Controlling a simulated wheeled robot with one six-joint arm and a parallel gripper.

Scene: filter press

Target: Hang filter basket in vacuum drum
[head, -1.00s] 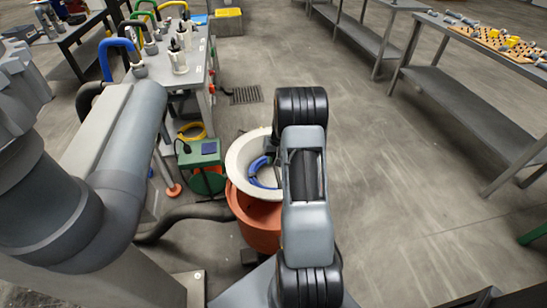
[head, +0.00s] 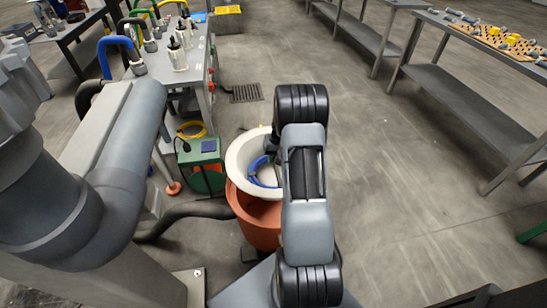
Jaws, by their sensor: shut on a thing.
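The filter basket (head: 238,157) is a white, wide-rimmed bowl in the head view. It sits over the mouth of the orange vacuum drum (head: 262,235), and its rim looks a little tilted. I cannot tell whether the rim rests fully on the drum. A blue curved part (head: 258,167) shows inside the basket. My gripper (head: 268,156) reaches down inside the basket's upper right side and is shut on the basket. Its fingertips and exact hold are mostly hidden by my arm, which also covers the right side of the basket and drum.
A green box (head: 199,150) stands left of the drum, with a dark hose (head: 185,214) on the floor. A bench with pumps and hoses (head: 180,65) is at the upper left. A floor drain (head: 246,93) lies beyond. Open floor stretches right, up to a long grey bench (head: 470,110).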

